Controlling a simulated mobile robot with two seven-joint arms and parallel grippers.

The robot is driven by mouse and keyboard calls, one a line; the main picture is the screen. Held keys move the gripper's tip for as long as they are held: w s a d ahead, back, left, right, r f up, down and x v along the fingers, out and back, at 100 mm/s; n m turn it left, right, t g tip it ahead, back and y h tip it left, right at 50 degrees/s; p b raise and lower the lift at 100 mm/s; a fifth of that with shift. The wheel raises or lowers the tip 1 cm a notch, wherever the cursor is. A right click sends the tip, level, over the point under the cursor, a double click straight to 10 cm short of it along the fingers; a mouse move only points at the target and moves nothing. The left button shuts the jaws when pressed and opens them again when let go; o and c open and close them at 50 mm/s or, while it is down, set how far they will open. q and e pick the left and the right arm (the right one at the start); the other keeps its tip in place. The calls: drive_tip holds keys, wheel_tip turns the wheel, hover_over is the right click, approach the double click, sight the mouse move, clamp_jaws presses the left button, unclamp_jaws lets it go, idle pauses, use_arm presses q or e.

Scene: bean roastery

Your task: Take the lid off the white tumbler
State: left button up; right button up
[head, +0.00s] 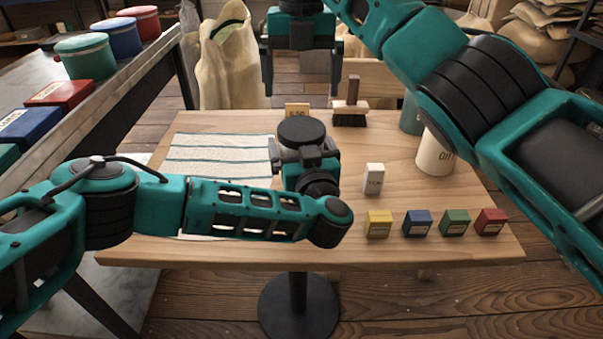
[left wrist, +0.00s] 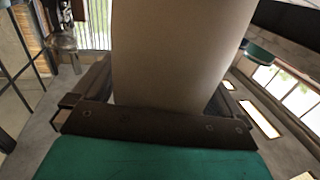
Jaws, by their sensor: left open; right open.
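A dark round lid (head: 302,131) shows near the table's middle, seen from above. The white tumbler under it is almost wholly hidden by my left gripper (head: 304,152) in the head view. In the left wrist view the pale tumbler body (left wrist: 180,60) stands large between the open jaws; whether they touch it, I cannot tell. My right gripper (head: 302,88) is open and empty, pointing down above and beyond the lid in the picture, apart from it.
The table (head: 355,240) bears a striped cloth (head: 215,155), a brush (head: 350,108), a white box (head: 374,179), yellow (head: 378,224), blue (head: 417,223), green (head: 455,223) and red boxes (head: 490,222). A cream cup (head: 434,157) stands right, partly behind my right arm.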

sight(302, 128)
use_arm(q)
drive_tip(key=c, duration=1.4)
drive_tip(key=shift+c, duration=1.2)
use_arm(e)
drive_tip(key=shift+r+m, duration=0.15)
drive_tip(key=shift+m, duration=0.15)
use_arm(q)
drive_tip(key=shift+c, duration=0.8)
use_arm(e)
drive_tip(key=shift+a+m, duration=0.1)
drive_tip(key=shift+m, duration=1.8)
wheel_tip(302, 128, down, 8)
drive_tip(key=shift+f, duration=0.15)
